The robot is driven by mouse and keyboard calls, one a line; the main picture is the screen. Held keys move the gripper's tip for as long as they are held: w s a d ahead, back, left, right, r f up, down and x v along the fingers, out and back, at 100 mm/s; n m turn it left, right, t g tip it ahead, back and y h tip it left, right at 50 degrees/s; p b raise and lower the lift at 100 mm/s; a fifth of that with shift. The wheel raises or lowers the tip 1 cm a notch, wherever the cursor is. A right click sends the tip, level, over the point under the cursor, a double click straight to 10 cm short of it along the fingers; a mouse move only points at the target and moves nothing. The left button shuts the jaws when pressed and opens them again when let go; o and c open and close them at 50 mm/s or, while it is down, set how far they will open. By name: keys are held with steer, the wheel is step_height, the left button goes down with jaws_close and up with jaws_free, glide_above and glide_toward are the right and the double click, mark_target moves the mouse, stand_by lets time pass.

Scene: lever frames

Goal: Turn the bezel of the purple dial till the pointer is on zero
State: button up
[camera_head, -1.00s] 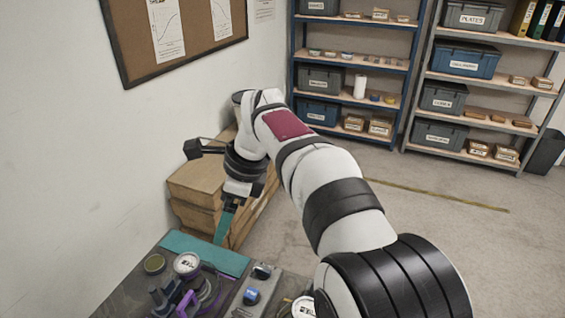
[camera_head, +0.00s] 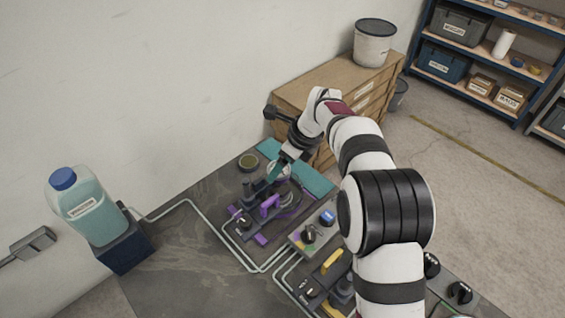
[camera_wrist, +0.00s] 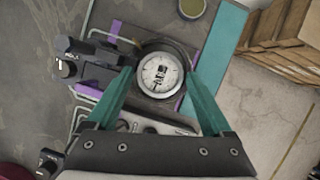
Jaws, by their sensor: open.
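The dial (camera_wrist: 159,75) has a round white face in a dark ring, with purple parts beside it on its stand. Its face carries dark marks, but the pointer and the zero are too small to read. My gripper (camera_wrist: 159,72) is open, its two teal fingers on the left and right of the dial in the wrist view. Whether they touch the bezel I cannot tell.
A purple handle (camera_head: 269,206) and dark fittings stand close to the dial. A teal strip (camera_head: 315,182) and a small round pot (camera_head: 248,161) lie behind. A yellow-handled fixture (camera_head: 332,261) is at the front right. A jug (camera_head: 90,212) stands on the left.

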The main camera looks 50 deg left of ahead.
steer(key=c, duration=1.1)
steer(key=n, duration=0.2)
steer(key=n+g, duration=0.1)
steer(key=shift+w+n+h, duration=0.2)
steer(key=shift+n+h, duration=0.1)
steer(key=shift+n, duration=0.1)
steer(key=shift+w+a+n+g+h, duration=0.1)
steer(key=shift+n+g+h, duration=0.25)
steer(key=shift+n, duration=0.6)
steer(key=shift+a+n+g+h, duration=0.1)
steer(key=shift+n+g+h, duration=0.2)
steer(key=shift+n, duration=0.65)
steer(key=o, duration=1.1)
